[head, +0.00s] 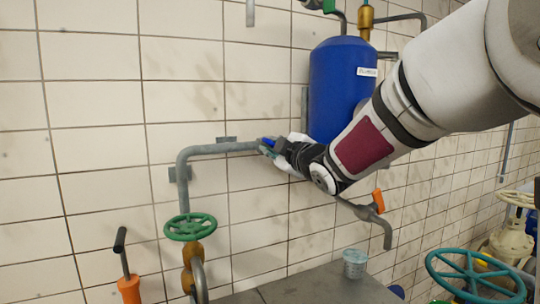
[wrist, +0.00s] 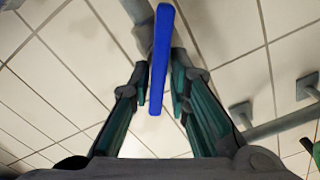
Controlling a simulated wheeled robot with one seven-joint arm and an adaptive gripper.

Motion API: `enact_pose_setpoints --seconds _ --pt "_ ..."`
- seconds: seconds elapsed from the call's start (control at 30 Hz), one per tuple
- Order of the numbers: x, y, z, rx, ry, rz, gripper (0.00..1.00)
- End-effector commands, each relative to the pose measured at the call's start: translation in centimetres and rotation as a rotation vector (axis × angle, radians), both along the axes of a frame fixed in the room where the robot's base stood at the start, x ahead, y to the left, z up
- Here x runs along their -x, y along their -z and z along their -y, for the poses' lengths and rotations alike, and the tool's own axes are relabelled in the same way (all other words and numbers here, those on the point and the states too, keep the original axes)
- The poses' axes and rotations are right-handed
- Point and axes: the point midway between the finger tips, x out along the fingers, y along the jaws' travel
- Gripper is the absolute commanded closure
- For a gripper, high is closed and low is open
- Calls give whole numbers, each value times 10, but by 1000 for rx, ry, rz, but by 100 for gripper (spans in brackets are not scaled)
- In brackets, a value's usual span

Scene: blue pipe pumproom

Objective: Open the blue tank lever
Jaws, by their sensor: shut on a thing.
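The blue tank (head: 335,85) hangs on the tiled wall, partly hidden by my arm. The blue lever (wrist: 160,60) is a flat bar running lengthwise between my fingers in the wrist view. A small part of the lever (head: 268,141) also shows in the head view, beside the grey pipe. My gripper (head: 272,149) is at the pipe below and left of the tank, shut on the lever. In the wrist view my gripper (wrist: 163,78) has one finger on each side of the lever. The lever's joint with the pipe is partly hidden.
A grey pipe (head: 205,150) bends down to a green handwheel (head: 190,227). An orange-handled tap (head: 378,200) sits below my arm. A cup (head: 354,263) stands on a grey ledge (head: 325,285). A teal wheel (head: 475,272) is at lower right.

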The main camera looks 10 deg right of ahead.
Motion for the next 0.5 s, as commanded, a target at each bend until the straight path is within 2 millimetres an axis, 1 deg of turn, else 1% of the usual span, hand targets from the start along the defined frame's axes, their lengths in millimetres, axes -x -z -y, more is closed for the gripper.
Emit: enact_pose_setpoints --seconds 0.03,0.5 --pt "-2 4 3 21 7 2 100" --pt "-1 5 3 170 7 30 100"
